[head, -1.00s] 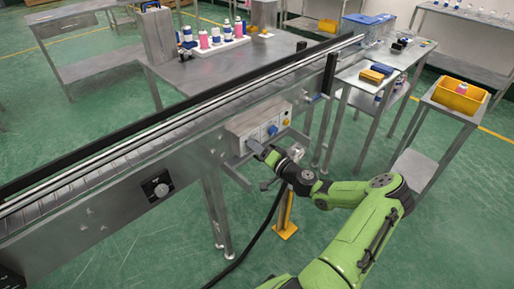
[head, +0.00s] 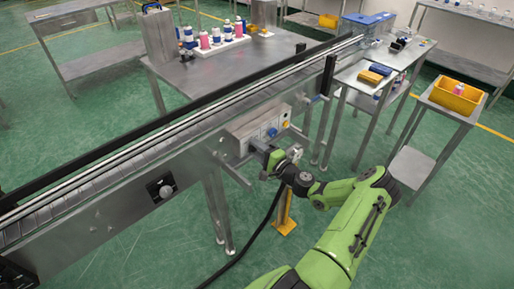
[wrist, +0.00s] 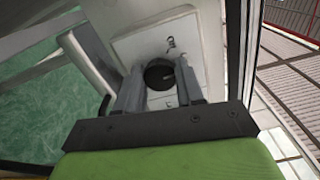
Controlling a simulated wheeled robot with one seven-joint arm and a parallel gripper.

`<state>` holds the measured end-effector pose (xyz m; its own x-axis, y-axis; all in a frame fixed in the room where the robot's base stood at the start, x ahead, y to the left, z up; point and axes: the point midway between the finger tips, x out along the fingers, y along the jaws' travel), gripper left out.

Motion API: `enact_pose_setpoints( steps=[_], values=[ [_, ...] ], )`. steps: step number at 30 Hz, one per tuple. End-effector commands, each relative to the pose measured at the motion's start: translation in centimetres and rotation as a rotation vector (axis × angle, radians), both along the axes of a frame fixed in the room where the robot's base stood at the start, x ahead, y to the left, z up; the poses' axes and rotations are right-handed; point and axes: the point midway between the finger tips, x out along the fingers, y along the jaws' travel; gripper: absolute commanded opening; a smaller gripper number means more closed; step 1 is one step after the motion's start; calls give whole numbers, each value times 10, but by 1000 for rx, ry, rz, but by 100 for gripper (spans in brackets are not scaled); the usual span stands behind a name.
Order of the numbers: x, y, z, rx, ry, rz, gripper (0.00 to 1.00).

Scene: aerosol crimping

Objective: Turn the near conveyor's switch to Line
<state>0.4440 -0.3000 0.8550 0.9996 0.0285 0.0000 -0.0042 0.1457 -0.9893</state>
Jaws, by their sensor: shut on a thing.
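The near conveyor (head: 110,190) runs diagonally across the head view, with a grey control box (head: 240,133) on its side. In the wrist view, a dark round switch knob (wrist: 158,76) sits on a pale plate (wrist: 140,42) with small dark marks above and below it. My gripper (wrist: 160,84) has its two fingers on either side of the knob and is shut on it. In the head view my gripper (head: 262,148) is at the lower part of the box and hides the knob. The knob's exact setting and the label wording are too small to read.
A black panel with a round knob (head: 166,191) is further left on the conveyor. A yellow post (head: 285,212) stands below my wrist. A side table holds a yellow bin (head: 458,95). Green floor is open in front.

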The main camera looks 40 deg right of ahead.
Motion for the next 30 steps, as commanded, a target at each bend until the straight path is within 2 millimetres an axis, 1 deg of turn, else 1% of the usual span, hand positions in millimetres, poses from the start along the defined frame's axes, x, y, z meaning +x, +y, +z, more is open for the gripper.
enact_pose_setpoints(
  steps=[8,21,22,26,27,30],
  values=[
    [0,0,-1,70,4,-1,7],
    [0,0,-1,79,4,-1,7],
    [0,0,-1,78,4,-1,40],
    [0,0,-1,78,4,-1,60],
    [0,0,-1,78,3,-1,63],
    [0,0,-1,78,3,-1,63]
  ],
)
